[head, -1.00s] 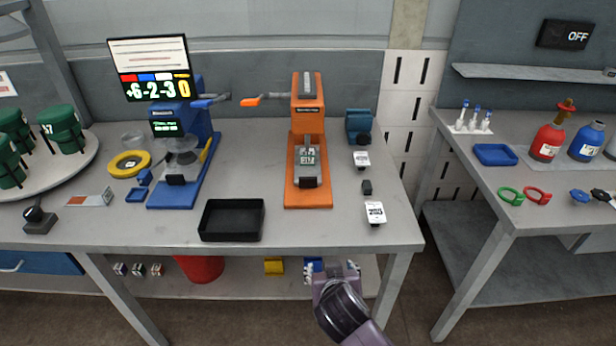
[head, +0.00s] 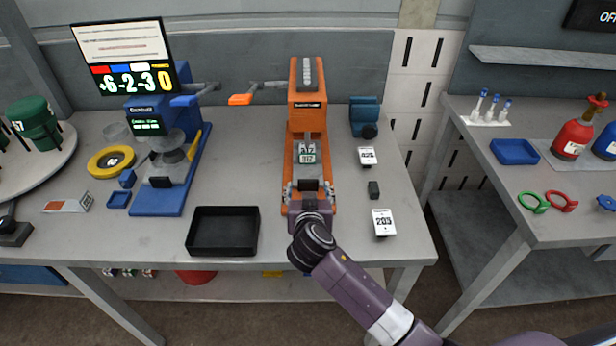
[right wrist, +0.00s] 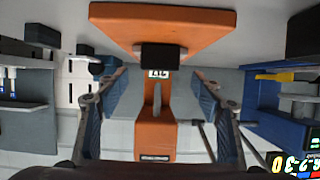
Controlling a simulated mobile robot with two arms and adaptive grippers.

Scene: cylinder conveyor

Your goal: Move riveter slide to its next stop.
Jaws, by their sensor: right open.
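The orange riveter (head: 307,115) stands upright on the bench, with a lever that has an orange grip (head: 240,99) on its left. A grey slide (head: 306,147) with a small white label lies on its base rail, and a black block-shaped handle (head: 308,184) sits near the rail's front end. My right gripper (head: 308,189) is open at the front of the riveter, one finger on each side of the handle. In the right wrist view the black handle (right wrist: 160,57) lies between and just beyond the open fingers (right wrist: 158,85), with no clear contact. My left gripper is not in view.
A black tray (head: 223,252) lies left of the riveter base. A blue press (head: 180,165) stands farther left. White cards (head: 384,224) and a small dark block (head: 374,190) lie to the right. A blue device (head: 364,117) stands behind them.

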